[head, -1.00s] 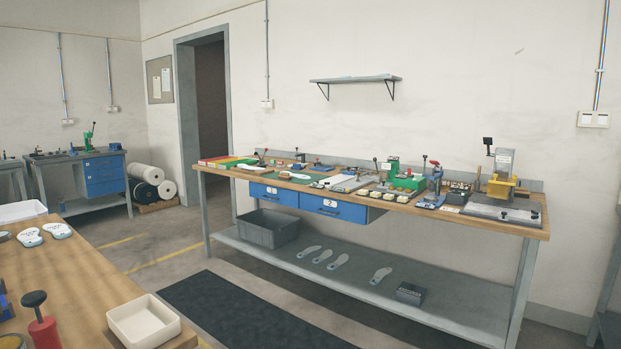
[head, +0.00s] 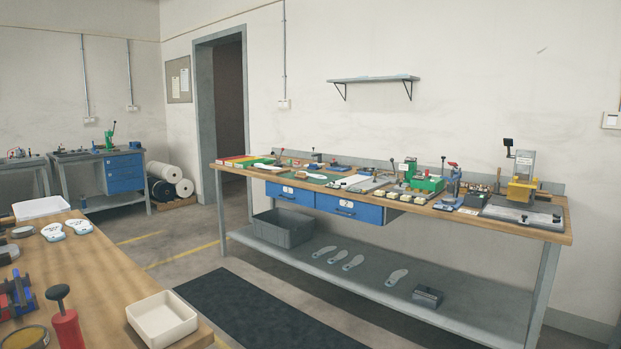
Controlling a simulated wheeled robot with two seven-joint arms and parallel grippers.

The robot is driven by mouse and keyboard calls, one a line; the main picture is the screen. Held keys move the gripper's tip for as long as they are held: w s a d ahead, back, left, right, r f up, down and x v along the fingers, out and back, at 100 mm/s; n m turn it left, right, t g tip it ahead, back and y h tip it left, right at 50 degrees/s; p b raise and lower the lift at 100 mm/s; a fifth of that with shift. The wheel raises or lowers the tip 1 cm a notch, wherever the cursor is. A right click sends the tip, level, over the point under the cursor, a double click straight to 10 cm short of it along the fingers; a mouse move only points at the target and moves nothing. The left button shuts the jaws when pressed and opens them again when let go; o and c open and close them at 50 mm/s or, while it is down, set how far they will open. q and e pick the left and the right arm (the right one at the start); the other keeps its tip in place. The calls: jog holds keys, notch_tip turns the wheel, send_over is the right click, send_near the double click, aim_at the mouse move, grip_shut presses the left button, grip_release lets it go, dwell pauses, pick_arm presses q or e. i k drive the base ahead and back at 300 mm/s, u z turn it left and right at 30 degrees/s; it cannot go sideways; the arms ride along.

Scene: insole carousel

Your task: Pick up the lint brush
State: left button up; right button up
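I cannot make out a lint brush for certain in the head view. Many small tools lie on the long wooden workbench (head: 225,168) against the wall, too small to tell apart at this distance. A nearer wooden table (head: 100,275) at the lower left also carries several tools. Neither of my grippers is in view.
On the near table stand a cream square tray (head: 162,318), a red bottle with a black knob (head: 66,327), white insoles (head: 66,231) and a white bin (head: 41,208). A dark mat (head: 245,308) covers the floor before the workbench. A grey crate (head: 283,230) sits on its lower shelf.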

aim_at(300, 176)
jog(key=z, duration=0.35)
jog(key=i, duration=3.45)
jog(key=u, duration=1.8)
jog(key=i, duration=3)
jog(key=z, duration=2.7)
jog(key=i, duration=0.45)
jog(key=z, duration=0.1)
